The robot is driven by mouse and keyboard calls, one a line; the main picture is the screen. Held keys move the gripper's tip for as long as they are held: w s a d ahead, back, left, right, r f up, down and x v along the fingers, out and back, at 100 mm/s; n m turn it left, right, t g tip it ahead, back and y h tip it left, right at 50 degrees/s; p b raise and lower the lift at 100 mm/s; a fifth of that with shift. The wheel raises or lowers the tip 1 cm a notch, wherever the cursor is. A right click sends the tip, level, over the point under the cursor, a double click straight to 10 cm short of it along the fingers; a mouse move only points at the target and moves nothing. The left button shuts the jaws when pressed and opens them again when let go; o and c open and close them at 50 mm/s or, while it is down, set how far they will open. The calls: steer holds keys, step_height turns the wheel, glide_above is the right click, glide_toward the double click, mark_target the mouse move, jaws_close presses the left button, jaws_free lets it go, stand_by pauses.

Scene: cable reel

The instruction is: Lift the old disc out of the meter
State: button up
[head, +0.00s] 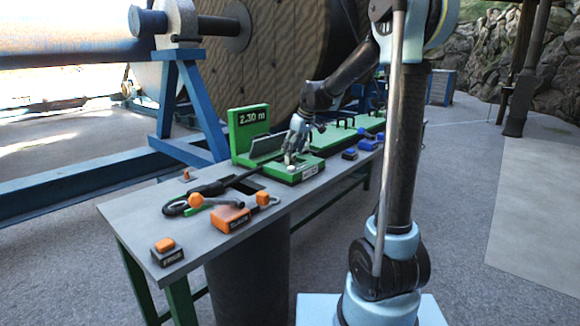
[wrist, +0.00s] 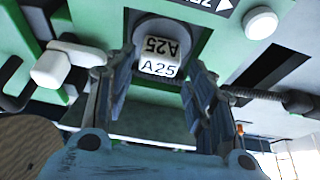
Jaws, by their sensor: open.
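The green meter (head: 248,135) stands on the grey workbench, its display reading 2.30 m. My gripper (head: 290,157) is over the meter's front part in the head view and hides the disc there. In the wrist view, my gripper (wrist: 158,72) is open, one finger on each side of the disc. I cannot tell whether the fingers touch it.
A white knob (wrist: 62,68) and a white round button (wrist: 260,22) flank the recess. On the bench (head: 125,212) are an orange box (head: 231,218), an orange-topped block (head: 166,251) and blue pieces (head: 368,144). A large wooden reel (head: 280,65) stands behind.

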mark_target(290, 161)
steer(key=shift+x, duration=2.25)
steer(key=shift+w, duration=0.1)
steer(key=shift+c, duration=0.6)
steer(key=c, duration=0.9)
steer(key=shift+c, duration=0.2)
